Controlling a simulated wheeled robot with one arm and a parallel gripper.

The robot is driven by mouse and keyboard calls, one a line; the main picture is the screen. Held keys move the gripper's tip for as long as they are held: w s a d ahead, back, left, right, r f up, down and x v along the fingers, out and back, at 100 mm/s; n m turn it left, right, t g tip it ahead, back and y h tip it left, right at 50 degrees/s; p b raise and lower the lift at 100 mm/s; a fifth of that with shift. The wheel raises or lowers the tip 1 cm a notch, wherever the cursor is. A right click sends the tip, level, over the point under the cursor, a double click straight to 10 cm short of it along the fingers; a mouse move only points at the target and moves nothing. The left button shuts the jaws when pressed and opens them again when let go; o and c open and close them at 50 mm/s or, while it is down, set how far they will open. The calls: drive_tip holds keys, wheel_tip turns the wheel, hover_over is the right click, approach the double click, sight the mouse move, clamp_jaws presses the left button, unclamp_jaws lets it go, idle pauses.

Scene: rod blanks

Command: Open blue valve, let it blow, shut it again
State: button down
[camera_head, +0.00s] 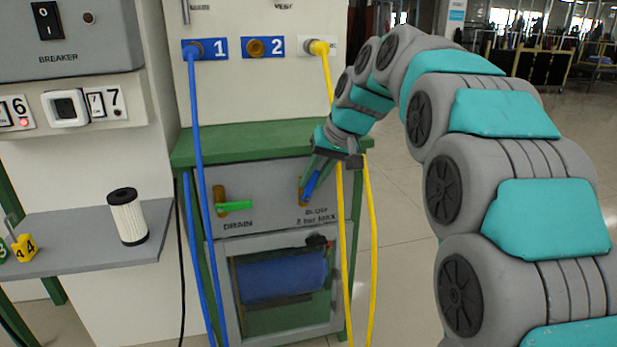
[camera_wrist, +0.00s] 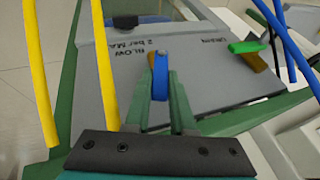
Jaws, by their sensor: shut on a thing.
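The blue valve handle (camera_head: 311,187) is on the grey panel above the lettering "BLOW 2 bar MAX". In the head view it slants up to the right, partly covered by my gripper (camera_head: 314,176). In the wrist view the blue handle (camera_wrist: 160,75) lies between the two green fingers of my gripper (camera_wrist: 161,92), which is shut on it. The valve body behind the handle is mostly hidden, with a little brass showing.
A green drain handle (camera_head: 236,206) lies roughly level on the panel to the left. Blue hoses (camera_head: 196,130) hang left of the panel, and yellow hoses (camera_head: 340,230) hang close to my gripper on the right. A white filter (camera_head: 127,217) stands on the grey shelf (camera_head: 70,243).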

drive_tip(key=y, duration=0.2)
drive_tip(key=d+f+m+g+y, duration=0.1)
drive_tip(key=y, duration=0.1)
drive_tip(key=d+f+y, duration=0.1)
drive_tip(key=y, duration=0.2)
drive_tip(key=shift+w+d+m, duration=0.15)
drive_tip(key=shift+w+m, duration=0.15)
drive_tip(key=y, duration=0.1)
drive_tip(key=f+y, duration=0.1)
drive_tip(key=m+y, duration=0.1)
drive_tip(key=shift+w+d+f+y+b, duration=0.1)
drive_tip(key=shift+d+f+y+b, duration=0.2)
drive_tip(key=shift+y+b, duration=0.1)
drive_tip(key=shift+f+m+g+y, duration=0.15)
drive_tip(key=shift+f+m+y, duration=0.15)
drive_tip(key=shift+y, duration=0.35)
drive_tip(key=shift+f+m+g+y, duration=0.15)
drive_tip(key=shift+m+y, duration=0.15)
drive_tip(key=shift+y, duration=0.35)
drive_tip(key=c, duration=0.8)
unclamp_jaws()
drive_tip(key=shift+o, duration=0.2)
drive_tip(key=shift+d, duration=0.15)
